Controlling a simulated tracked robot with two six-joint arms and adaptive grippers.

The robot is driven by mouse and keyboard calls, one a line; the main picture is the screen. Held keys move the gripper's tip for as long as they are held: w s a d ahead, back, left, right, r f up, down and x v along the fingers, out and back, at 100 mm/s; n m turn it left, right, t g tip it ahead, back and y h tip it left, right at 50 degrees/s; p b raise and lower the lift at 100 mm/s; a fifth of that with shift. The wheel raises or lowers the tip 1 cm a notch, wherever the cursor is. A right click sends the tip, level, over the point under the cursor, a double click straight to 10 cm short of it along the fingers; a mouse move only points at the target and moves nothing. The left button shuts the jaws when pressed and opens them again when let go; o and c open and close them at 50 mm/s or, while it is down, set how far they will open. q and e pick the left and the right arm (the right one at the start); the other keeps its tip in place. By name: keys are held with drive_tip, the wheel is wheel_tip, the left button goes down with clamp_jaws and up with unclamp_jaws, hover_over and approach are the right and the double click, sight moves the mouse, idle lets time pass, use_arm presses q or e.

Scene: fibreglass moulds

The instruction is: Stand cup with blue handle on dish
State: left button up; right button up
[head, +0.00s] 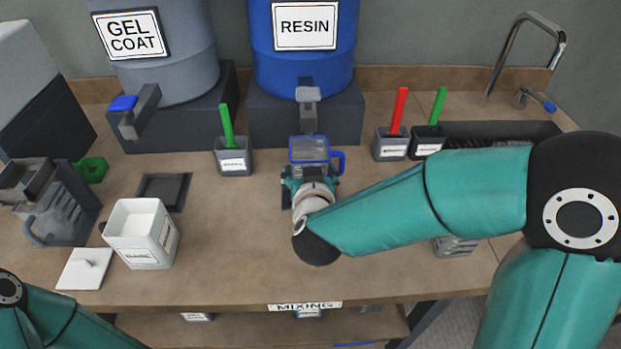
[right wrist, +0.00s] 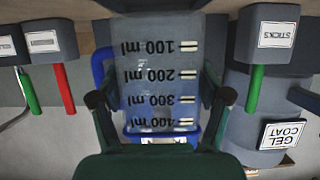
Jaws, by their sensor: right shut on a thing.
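The clear cup with blue rim and blue handle (head: 309,155) is upright in front of the resin barrel, just below and in front of its grey tap (head: 308,95). My right gripper (head: 311,178) is shut around the cup from the front. In the right wrist view the cup (right wrist: 160,75) shows upside down, with millilitre marks, one finger on each side of it. Whether it holds any liquid I cannot tell. A dark square shallow dish (head: 163,190) lies on the table at the left, and nothing shows on it. My left gripper is out of view; only its arm shows at lower left.
A white container (head: 142,234) and a white lid (head: 84,269) stand near the dish. A grey pot with a green stick (head: 233,160) stands between dish and cup. Two stick pots (head: 390,144) are to the right. The front middle is clear.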

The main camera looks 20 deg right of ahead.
drive_tip(key=shift+w+d+f, duration=0.1)
drive_tip(key=shift+w+d, duration=0.2)
drive_tip(key=shift+w, duration=0.6)
drive_tip(key=shift+f+b, duration=0.6)
drive_tip(key=shift+f, duration=0.25)
drive_tip(key=shift+f, duration=0.2)
drive_tip(key=o, duration=1.1)
drive_tip(key=shift+o, duration=0.2)
drive_tip(key=shift+s, duration=0.15)
drive_tip(key=v, duration=1.1)
drive_tip(key=shift+s+a, duration=0.2)
drive_tip(key=shift+s, duration=0.15)
